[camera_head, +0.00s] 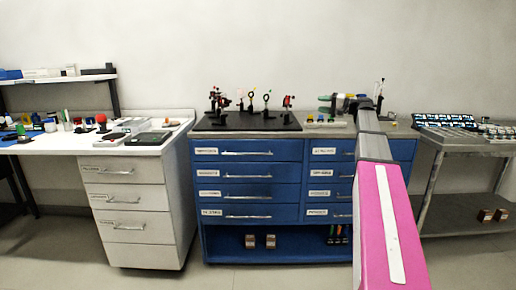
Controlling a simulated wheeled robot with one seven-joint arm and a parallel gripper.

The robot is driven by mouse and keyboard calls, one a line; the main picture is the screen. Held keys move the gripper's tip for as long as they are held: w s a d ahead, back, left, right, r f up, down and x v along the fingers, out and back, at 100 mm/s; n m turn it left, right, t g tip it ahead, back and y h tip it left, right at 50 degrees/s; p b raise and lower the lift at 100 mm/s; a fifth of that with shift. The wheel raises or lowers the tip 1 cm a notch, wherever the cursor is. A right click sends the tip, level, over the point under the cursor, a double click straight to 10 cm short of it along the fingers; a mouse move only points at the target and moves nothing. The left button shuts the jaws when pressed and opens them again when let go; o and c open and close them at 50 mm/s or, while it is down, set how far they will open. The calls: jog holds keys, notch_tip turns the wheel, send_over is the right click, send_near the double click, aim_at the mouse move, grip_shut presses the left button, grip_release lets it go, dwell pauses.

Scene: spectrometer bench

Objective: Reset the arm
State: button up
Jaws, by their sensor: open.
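My arm stretches forward from the lower right, with a pink link nearest the camera and grey links beyond it. My gripper (362,102) is at the far end, small and dark, over the right part of the blue drawer cabinet (275,178). It is open, and I see nothing held in it. The fingers are too small to make out clearly, and part of the cabinet front is hidden behind my arm.
The cabinet top holds a black board (247,126) with several optical mounts, and coloured items near my gripper. A white desk (165,143) with small items stands left. A grey cart (455,148) with trays stands right. Floor shows between cabinet and cart.

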jog(key=s+a+f+g+h, duration=0.1)
jog(key=s+a+f+h, duration=0.25)
jog(key=f, duration=0.75)
jog(key=s+a+f+m+g+h, duration=0.1)
jog(key=s+a+f+g+h, duration=0.3)
jog(key=f, duration=0.7)
jog(key=s+a+f+t, duration=0.1)
jog(key=s+a+f, duration=0.3)
jog(key=f, duration=0.7)
jog(key=s+d+f+n+g+h, duration=0.1)
jog(key=s+f+h, duration=0.7)
jog(key=s+f, duration=1.2)
jog(key=s+n+g, duration=0.1)
jog(key=g, duration=0.1)
jog(key=shift+s+d+f+n+g+h, duration=0.25)
jog(key=shift+s+d+n+g+h, duration=0.05)
jog(key=shift+s+n+h, duration=0.1)
jog(key=shift+w, duration=0.15)
